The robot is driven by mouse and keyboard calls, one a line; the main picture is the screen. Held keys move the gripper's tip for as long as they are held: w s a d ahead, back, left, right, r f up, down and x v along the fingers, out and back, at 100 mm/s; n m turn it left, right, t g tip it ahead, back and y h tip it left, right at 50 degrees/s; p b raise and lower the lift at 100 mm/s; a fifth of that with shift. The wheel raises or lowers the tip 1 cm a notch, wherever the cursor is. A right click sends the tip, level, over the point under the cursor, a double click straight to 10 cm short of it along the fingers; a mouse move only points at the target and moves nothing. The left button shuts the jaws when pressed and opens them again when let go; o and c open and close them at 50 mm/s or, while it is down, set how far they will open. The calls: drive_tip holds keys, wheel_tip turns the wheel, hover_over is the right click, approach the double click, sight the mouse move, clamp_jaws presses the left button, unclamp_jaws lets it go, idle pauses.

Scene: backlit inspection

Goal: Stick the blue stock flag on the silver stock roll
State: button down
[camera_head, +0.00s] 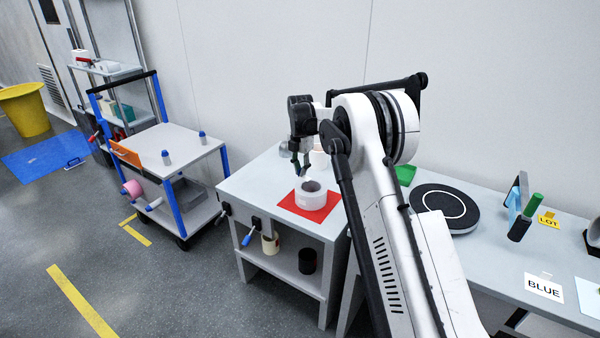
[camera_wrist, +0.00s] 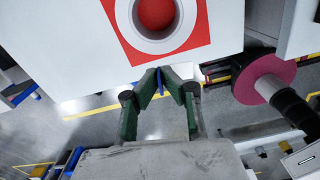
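The silver stock roll (camera_head: 311,201) is a pale short ring lying flat on a red mat (camera_head: 325,214) on the side bench. In the wrist view the roll (camera_wrist: 132,14) is at the top, with red showing through its hole. My gripper (camera_head: 303,172) is above the roll in the head view. In the wrist view my gripper (camera_wrist: 160,73) has its green-padded fingertips nearly together, beside the red mat's edge. A thin blue sliver, apparently the blue stock flag (camera_wrist: 160,84), shows edge-on between them; most of it is hidden. The flag cannot be made out in the head view.
A long bench at right holds a black turntable (camera_head: 444,208), a BLUE card (camera_head: 543,287) and a yellow LOT sign (camera_head: 548,221). A blue-framed cart (camera_head: 180,143) stands left, with a pink roll (camera_head: 133,189). Pale items stand behind my gripper.

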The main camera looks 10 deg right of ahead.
drive_tip(key=shift+w+n, duration=0.6)
drive_tip(key=shift+n, duration=0.3)
drive_tip(key=b, duration=0.4)
hover_over(300, 191)
drive_tip(key=shift+w+f, duration=0.1)
drive_tip(key=shift+f, duration=2.8)
drive_tip(key=shift+f+b, duration=0.6)
drive_tip(key=shift+f, duration=0.6)
drive_tip(key=c, duration=2.4)
unclamp_jaws()
drive_tip(key=o, duration=0.6)
drive_tip(key=shift+c, duration=0.2)
wheel_tip(300, 191, up, 12)
